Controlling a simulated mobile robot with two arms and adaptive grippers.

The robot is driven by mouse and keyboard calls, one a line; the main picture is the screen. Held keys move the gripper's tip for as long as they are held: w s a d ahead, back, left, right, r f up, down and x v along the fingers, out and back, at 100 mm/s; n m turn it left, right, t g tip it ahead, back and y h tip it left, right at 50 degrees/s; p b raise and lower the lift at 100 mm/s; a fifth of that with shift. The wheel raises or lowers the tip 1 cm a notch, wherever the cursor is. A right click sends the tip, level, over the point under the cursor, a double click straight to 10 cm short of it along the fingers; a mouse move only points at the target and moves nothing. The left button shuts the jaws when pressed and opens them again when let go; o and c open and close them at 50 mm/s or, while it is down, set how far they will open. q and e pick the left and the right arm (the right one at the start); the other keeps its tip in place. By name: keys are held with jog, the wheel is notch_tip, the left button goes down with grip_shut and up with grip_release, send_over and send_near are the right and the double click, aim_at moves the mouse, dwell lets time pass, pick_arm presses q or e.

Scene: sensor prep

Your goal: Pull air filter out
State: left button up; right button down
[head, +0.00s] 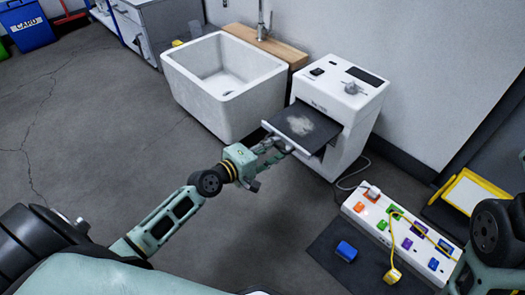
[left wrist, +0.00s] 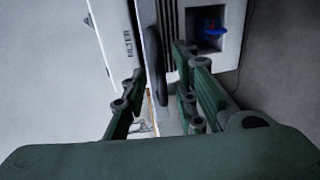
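The air filter (head: 302,124) is a dark flat panel with a pale dusty patch and a light front edge. It sticks out of the front slot of a white machine (head: 345,90); its back part is hidden inside. My left gripper (head: 275,147) is at the filter's front edge. In the left wrist view, my left gripper (left wrist: 158,105) has its fingers apart, with a dark handle (left wrist: 155,65) between them and gaps beside it. A white front marked FILTER (left wrist: 125,45) is close to the left finger. My right gripper is not visible; only part of that arm shows.
A white sink (head: 225,85) stands left of the machine. A white power strip (head: 405,235) with colored plugs and a yellow cord lies on the floor at right, near a blue block (head: 346,251). A blue bin (head: 25,27) is far left. Floor at left is clear.

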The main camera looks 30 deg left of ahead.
pick_arm(q)
jog(key=v, duration=1.1)
jog(key=shift+s, duration=0.3)
jog(key=shift+a+r, duration=0.1)
